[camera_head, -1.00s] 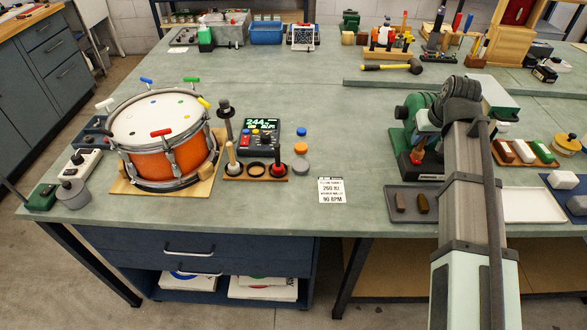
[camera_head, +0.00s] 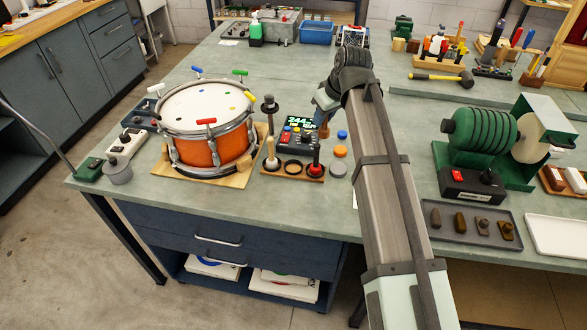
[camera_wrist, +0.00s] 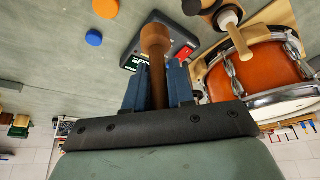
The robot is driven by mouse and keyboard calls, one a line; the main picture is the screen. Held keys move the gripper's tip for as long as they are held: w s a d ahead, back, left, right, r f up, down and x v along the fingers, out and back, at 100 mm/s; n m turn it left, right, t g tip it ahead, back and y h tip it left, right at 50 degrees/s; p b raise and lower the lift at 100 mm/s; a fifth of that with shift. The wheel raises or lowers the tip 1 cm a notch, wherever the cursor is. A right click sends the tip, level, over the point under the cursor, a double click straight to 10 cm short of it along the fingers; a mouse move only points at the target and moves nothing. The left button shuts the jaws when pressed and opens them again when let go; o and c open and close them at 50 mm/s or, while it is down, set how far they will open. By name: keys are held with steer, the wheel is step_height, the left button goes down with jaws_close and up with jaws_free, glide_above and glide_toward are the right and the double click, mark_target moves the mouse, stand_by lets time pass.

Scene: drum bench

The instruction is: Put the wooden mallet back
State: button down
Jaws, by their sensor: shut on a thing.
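My gripper (camera_head: 326,103) is to the right of the drum, above the bench behind the rack. In the wrist view its two blue fingers (camera_wrist: 158,82) are shut on a brown wooden mallet (camera_wrist: 155,40), whose wider end points away from the wrist. In the head view the arm hides most of the mallet; a little brown shows (camera_head: 322,126). The low wooden rack (camera_head: 273,171) stands in front of the digital meter. It holds a pale wooden-handled tool at left and a black-and-red tool at right; its middle ring (camera_head: 293,166) is empty.
The orange drum (camera_head: 199,150) stands left of the rack. A tall black-topped post (camera_head: 269,105) rises between drum and meter (camera_head: 300,134). Blue, orange and grey caps (camera_head: 340,152) lie right of the rack. A green machine (camera_head: 482,135) and a dark tray (camera_head: 472,224) are at right.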

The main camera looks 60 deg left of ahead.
steer(key=s+a+n, duration=0.2)
steer(key=s, duration=0.7)
steer(key=shift+g, duration=0.4)
steer(key=shift+f, duration=5)
steer(key=c, duration=1.4)
jaws_free()
steer(key=shift+f, duration=0.15)
steer(key=o, duration=0.4)
steer(key=shift+o, duration=0.2)
steer(key=v, duration=1.2)
steer(key=shift+r, duration=0.25)
